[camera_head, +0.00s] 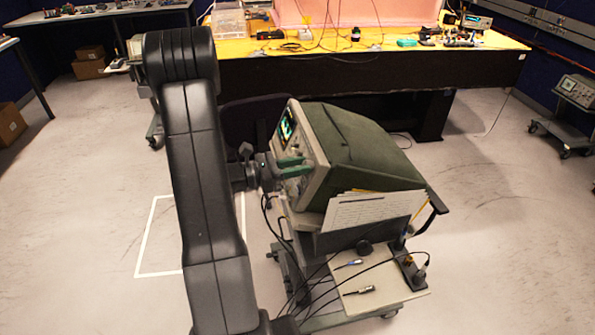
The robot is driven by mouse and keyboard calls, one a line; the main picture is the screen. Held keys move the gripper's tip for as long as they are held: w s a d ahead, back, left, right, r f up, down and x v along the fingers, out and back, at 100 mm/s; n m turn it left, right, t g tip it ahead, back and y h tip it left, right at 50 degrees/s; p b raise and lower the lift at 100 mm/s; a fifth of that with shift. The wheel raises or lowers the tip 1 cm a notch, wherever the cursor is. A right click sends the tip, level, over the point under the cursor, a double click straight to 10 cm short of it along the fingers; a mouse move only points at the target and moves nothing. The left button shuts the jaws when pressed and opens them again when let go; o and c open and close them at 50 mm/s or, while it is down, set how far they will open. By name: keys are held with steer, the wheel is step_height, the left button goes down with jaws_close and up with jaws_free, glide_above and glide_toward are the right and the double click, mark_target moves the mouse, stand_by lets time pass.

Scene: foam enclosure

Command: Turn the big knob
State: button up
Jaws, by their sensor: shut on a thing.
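A green and beige oscilloscope (355,150) stands on a wheeled cart, its lit screen (286,126) and front panel turned to the left. My gripper (296,167) is at the front panel, below the screen, with its two green fingers pointing right into the panel. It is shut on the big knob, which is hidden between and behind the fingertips. I cannot make out the knob's outline or which way it is turned. My black arm covers the area left of the panel.
A yellow-topped bench (400,55) with instruments stands behind. Another small cart (570,120) is at the right. Open floor lies left and right, with a white taped outline (147,240) at left.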

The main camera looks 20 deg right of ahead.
steer(key=m+g+b, duration=0.1)
steer(key=m+b, duration=0.1)
steer(key=m+g+b, duration=0.1)
steer(key=m+b, duration=0.1)
steer(key=shift+w+f+m, duration=0.15)
steer(key=shift+f+m, duration=0.05)
steer(key=shift+m, duration=0.2)
steer(key=shift+r+m+g+y+b, duration=0.15)
steer(key=shift+m+g+y+b, duration=0.25)
steer(key=shift+m+g+b, duration=0.5)
steer(key=shift+r+m+b, duration=0.1)
steer(key=shift+m+b, duration=0.2)
steer(key=shift+m, duration=0.2)
steer(key=o, duration=1)
steer(key=shift+w, duration=0.1)
steer(key=b+v, duration=0.1)
steer(key=v, duration=1.2)
steer(key=shift+a+r+b, duration=0.15)
steer(key=shift+a+b, duration=0.2)
